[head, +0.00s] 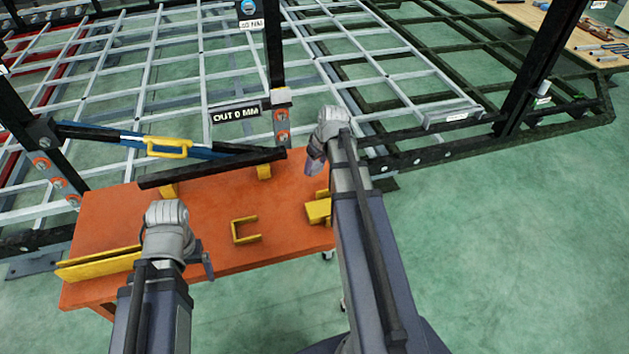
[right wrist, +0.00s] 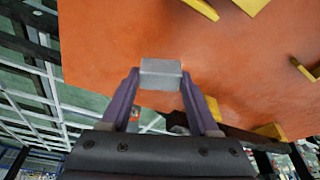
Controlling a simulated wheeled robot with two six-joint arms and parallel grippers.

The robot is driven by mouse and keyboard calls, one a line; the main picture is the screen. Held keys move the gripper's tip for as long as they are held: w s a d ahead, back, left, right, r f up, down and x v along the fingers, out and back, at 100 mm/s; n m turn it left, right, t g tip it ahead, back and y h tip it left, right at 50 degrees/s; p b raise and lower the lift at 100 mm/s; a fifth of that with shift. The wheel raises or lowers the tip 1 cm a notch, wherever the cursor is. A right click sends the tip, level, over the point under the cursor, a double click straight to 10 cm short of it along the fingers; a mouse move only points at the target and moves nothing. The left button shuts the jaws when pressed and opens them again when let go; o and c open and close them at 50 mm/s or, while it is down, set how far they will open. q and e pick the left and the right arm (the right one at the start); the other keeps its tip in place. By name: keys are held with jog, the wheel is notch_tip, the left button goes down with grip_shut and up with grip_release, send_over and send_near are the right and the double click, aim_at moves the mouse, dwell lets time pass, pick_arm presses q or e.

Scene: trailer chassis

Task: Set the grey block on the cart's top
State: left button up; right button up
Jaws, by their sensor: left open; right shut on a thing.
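The grey block (right wrist: 160,73) is between the purple fingertips of my right gripper (right wrist: 160,85), which is shut on it. In the head view my right gripper (head: 315,162) is over the far right part of the orange cart, and the block cannot be made out there. The cart's orange top (head: 205,220) fills much of the right wrist view (right wrist: 115,40), behind the block. Whether the block touches the top cannot be told. My left gripper (head: 207,265) is open, near the cart's front, with its fingers partly hidden by its wrist.
On the cart are a yellow U-shaped bracket (head: 246,231), a yellow block (head: 318,211) and a yellow strip (head: 98,264). A dark bar (head: 212,168) spans the cart's far side. A blue bar with a yellow handle (head: 168,148) and the chassis frame stand behind. Floor at right is clear.

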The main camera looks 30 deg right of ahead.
aim_at(315, 173)
jog(key=shift+f+b, duration=1.85)
jog(key=shift+f, duration=0.25)
jog(key=shift+r, duration=0.15)
jog(key=o, duration=1.5)
jog(key=shift+c, duration=0.2)
jog(key=p+v, duration=1.1)
jog(key=v, duration=0.1)
jog(key=shift+p, duration=0.4)
